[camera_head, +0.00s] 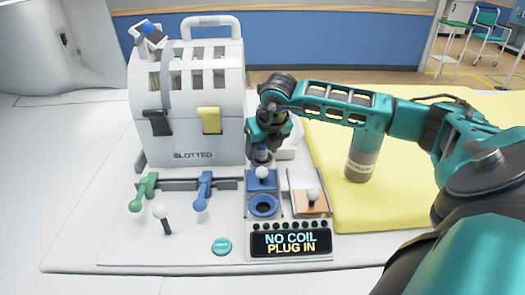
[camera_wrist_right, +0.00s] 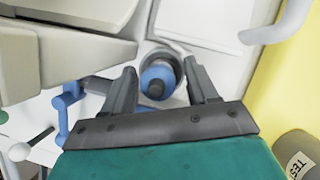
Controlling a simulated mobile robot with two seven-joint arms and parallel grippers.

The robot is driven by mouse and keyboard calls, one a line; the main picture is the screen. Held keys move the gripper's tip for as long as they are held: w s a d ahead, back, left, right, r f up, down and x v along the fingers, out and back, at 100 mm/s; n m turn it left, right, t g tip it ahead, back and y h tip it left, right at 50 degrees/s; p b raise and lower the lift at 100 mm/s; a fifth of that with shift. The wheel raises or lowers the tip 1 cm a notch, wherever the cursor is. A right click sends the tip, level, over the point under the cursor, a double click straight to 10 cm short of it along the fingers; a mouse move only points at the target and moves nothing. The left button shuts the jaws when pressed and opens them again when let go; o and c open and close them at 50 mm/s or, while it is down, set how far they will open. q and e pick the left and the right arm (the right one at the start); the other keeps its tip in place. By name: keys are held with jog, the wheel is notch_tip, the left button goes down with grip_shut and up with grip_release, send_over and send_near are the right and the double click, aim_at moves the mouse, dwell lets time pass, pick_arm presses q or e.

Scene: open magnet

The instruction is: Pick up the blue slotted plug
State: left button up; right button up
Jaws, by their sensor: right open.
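Most of the plug is hidden there by the gripper. My left gripper is not in view.
In front stand a blue ring socket (camera_head: 263,207), an orange slider plate (camera_head: 309,205), and a display (camera_head: 290,243) reading "NO COIL PLUG IN". Green (camera_head: 145,190) and blue (camera_head: 204,190) levers stand left. A grey test cylinder (camera_head: 362,160) stands on the yellow mat (camera_head: 410,215) to the right.

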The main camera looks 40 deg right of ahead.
jog(key=shift+w+d+f, duration=0.1)
jog(key=shift+w+d, duration=0.05)
jog(key=shift+d, duration=0.05)
jog(key=c, duration=1)
jog(key=shift+a, duration=0.1)
jog(key=shift+c, duration=0.4)
notch_tip(320, 180, up, 20)
jog(key=shift+p, duration=0.45)
